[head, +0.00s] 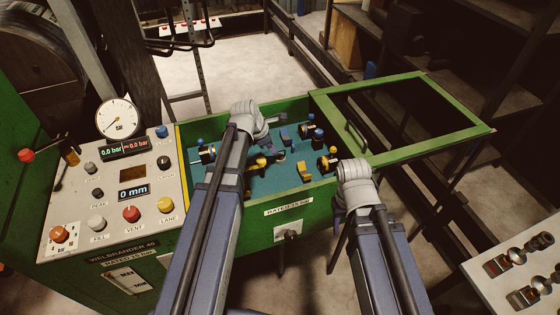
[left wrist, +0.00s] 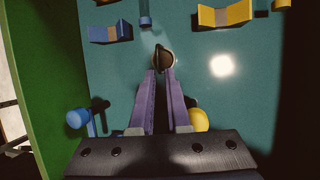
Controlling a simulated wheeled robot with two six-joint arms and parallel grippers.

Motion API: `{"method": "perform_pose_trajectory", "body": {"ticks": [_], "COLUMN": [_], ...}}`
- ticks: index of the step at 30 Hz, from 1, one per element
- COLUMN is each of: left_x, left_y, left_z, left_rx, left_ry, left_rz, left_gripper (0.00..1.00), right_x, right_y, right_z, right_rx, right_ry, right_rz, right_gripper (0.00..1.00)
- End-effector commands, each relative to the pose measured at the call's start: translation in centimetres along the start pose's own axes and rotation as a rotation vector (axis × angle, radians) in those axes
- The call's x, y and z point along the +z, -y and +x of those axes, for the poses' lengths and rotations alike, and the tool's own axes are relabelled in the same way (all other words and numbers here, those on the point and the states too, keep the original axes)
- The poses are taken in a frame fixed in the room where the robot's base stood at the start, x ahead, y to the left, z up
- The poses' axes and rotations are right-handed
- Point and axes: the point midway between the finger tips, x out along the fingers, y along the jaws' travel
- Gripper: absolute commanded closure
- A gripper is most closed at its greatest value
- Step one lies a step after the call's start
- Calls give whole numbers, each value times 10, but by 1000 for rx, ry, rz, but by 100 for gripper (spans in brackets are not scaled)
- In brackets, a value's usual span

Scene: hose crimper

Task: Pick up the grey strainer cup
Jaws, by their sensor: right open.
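A small round cup with a dark brownish inside and a pale rim (left wrist: 163,59) lies on the teal floor of the green bin, in the left wrist view. It looks like the strainer cup, though its grey is hard to make out. My left gripper (left wrist: 161,73) points at it with purple fingers. A narrow gap shows between the fingers, and their tips are at the cup's near edge. Whether they grip it is unclear. In the head view my left forearm hides part of the bin. My right gripper (head: 335,164) is open at the bin's right side.
The green bin (head: 262,212) holds several blue and yellow fittings, including a yellow bracket (left wrist: 228,14) and a blue one (left wrist: 110,33). A control panel (head: 120,185) with a gauge stands left. A green open frame (head: 425,85) adjoins the bin at right.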

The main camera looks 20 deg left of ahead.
Motion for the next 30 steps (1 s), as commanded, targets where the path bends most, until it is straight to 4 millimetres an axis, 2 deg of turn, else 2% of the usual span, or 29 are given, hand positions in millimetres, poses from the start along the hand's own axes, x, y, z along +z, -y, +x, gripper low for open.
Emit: {"method": "perform_pose_trajectory", "body": {"ticks": [3,9,17,22,30], "left_x": [2,4,6,6,6], "left_y": [-1,-1,-1,-1,-1], "left_z": [21,44,44,44,44], "left_rx": [0,-1,0,0,0], "left_ry": [0,0,0,0,0], "left_rz": [1,1,0,1,1], "left_gripper": [86,86,86,100,100], "right_x": [-1,-2,-2,-2,-2], "right_y": [2,4,4,4,4], "right_z": [18,38,37,37,37], "right_rx": [0,0,0,0,0], "right_ry": [0,0,0,0,0], "right_rz": [0,0,0,0,0], "right_gripper": [50,50,50,50,50]}}
